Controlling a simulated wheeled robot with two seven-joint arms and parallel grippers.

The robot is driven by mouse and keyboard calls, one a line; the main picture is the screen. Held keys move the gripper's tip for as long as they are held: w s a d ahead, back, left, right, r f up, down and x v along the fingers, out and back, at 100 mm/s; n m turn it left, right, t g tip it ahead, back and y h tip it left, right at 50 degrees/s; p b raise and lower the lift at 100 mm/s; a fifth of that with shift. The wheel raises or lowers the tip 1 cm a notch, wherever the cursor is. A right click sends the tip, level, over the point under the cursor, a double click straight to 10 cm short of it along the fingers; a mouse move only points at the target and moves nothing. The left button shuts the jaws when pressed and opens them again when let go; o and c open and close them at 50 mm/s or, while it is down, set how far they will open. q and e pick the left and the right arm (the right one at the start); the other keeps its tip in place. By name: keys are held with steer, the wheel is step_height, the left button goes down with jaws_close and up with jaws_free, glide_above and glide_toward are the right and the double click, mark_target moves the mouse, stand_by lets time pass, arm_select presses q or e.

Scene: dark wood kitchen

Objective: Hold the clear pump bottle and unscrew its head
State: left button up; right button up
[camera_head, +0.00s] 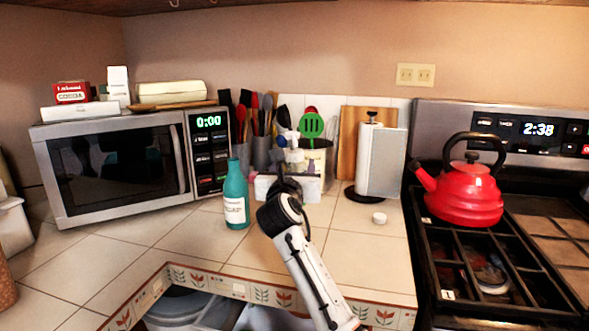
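One arm of mine comes in from the bottom, right of the middle, and I take it to be my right arm. Its dark wrist covers most of its gripper (289,168), so I cannot tell whether the fingers are open or shut. I cannot clearly make out the clear pump bottle; pale shapes beyond the wrist are partly hidden and too small to tell apart. A teal bottle (236,203) with a white label stands upright on the counter, left of the wrist and apart from it. My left gripper is not in view.
A microwave (110,165) stands at the left and a paper towel holder (381,160) at the back right. A small white round item (379,218) lies on the tiled counter (345,250). A red kettle (466,197) sits on the stove. A drawer below the front edge is open.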

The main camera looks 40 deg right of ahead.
steer(key=shift+f+b, duration=1.25)
steer(key=shift+f, duration=3.6)
steer(key=o, duration=1.3)
